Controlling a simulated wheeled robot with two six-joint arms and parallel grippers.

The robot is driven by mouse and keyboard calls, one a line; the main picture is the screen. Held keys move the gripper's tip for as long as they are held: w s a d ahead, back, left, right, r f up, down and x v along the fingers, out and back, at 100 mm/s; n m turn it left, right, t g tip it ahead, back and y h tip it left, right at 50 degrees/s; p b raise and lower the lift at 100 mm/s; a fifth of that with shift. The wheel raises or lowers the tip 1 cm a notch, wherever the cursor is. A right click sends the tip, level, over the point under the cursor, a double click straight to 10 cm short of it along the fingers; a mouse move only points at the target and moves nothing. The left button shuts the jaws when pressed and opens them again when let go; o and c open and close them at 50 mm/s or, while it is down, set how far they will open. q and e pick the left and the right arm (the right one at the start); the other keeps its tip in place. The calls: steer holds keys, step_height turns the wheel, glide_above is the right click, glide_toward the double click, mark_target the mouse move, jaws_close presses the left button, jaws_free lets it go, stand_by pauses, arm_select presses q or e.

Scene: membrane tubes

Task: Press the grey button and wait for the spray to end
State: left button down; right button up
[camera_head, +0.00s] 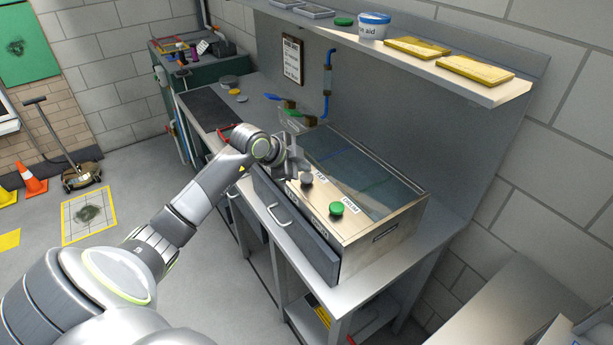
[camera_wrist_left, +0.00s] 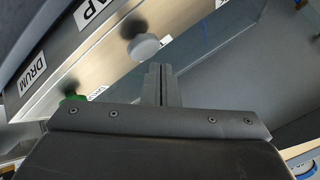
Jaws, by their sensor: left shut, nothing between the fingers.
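The grey button (camera_head: 306,179) sits on the pale top panel of a metal box with a glass lid (camera_head: 365,170), beside a green button (camera_head: 336,208). In the left wrist view the grey button (camera_wrist_left: 143,47) is a round knob just beyond my fingertips, near a label ending in "AP". The green button (camera_wrist_left: 73,98) is partly hidden at the lower left. My left gripper (camera_head: 293,167) is shut and empty, just left of the grey button in the head view. In the wrist view its fingers (camera_wrist_left: 158,75) look apart from the button. I cannot see clear spray.
A shelf with a white tub (camera_head: 373,26) and yellow trays (camera_head: 417,47) hangs above the box. A blue pipe (camera_head: 327,85) runs down the back wall. Several small items lie on the bench's far left. Its front right corner is bare.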

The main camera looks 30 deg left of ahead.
mark_target(302, 178)
arm_select(q)
steer(key=shift+f, duration=0.4)
steer(key=shift+f+b, duration=0.3)
steer(key=shift+f, duration=0.35)
stand_by(0.6)
stand_by(0.4)
steer(key=shift+r+p, duration=1.05)
steer(key=shift+p, duration=0.05)
step_height(302, 178, up, 5)
steer(key=p, duration=0.5)
steer(key=shift+r, duration=0.1)
